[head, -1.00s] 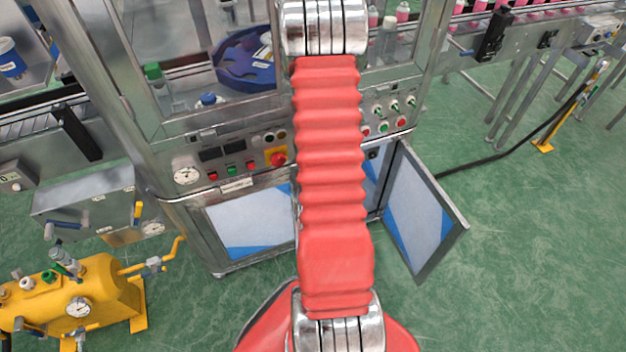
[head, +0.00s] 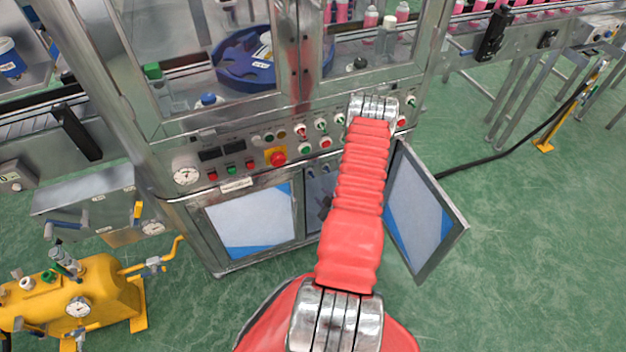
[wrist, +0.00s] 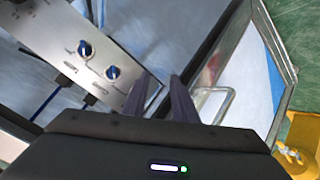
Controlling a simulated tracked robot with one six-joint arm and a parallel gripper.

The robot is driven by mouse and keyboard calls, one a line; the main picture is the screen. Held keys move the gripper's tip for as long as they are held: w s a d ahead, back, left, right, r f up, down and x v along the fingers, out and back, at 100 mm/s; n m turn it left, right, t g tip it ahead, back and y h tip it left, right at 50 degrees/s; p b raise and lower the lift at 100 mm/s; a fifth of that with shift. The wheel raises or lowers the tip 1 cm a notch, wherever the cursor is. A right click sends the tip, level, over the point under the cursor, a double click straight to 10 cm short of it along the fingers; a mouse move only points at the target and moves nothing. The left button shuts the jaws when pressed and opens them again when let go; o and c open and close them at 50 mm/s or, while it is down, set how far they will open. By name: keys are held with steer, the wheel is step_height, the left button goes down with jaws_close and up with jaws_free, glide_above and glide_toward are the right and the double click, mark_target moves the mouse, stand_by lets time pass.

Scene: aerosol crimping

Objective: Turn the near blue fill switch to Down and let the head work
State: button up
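Two blue fill switches show in the wrist view on a grey metal panel (wrist: 60,25) inside the open lower cabinet. One blue switch (wrist: 86,49) is farther from my fingers, and the other blue switch (wrist: 113,72) is closer to them. Both knobs have pale pointer marks; the labels are too small to read. My gripper (wrist: 163,78) has its two dark fingers apart with nothing between them. The fingertips are to the right of the closer switch and appear clear of it. In the head view my arm hides the gripper, and the panel shows only in part.
The open cabinet door (head: 425,212) stands to the right of my arm; its frame and handle (wrist: 213,104) are close to my fingers in the wrist view. A control panel with a red emergency knob (head: 277,158) is above. A yellow tank (head: 85,295) stands at the left.

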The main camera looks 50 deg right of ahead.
mark_target(312, 177)
steer(key=s+a+t+h, duration=0.1)
steer(key=t, duration=0.1)
steer(key=s+a+n+t+h, duration=0.1)
steer(key=s+t, duration=0.1)
steer(key=s+a+r+t+h, duration=0.1)
steer(key=shift+s+a+r+t+h, duration=0.1)
steer(key=shift+s+a+t+h, duration=0.15)
steer(key=shift+t+h, duration=0.15)
steer(key=shift+w, duration=0.15)
steer(key=x, duration=1.3)
steer(key=shift+w+d, duration=0.2)
steer(key=shift+w, duration=0.1)
jaws_close()
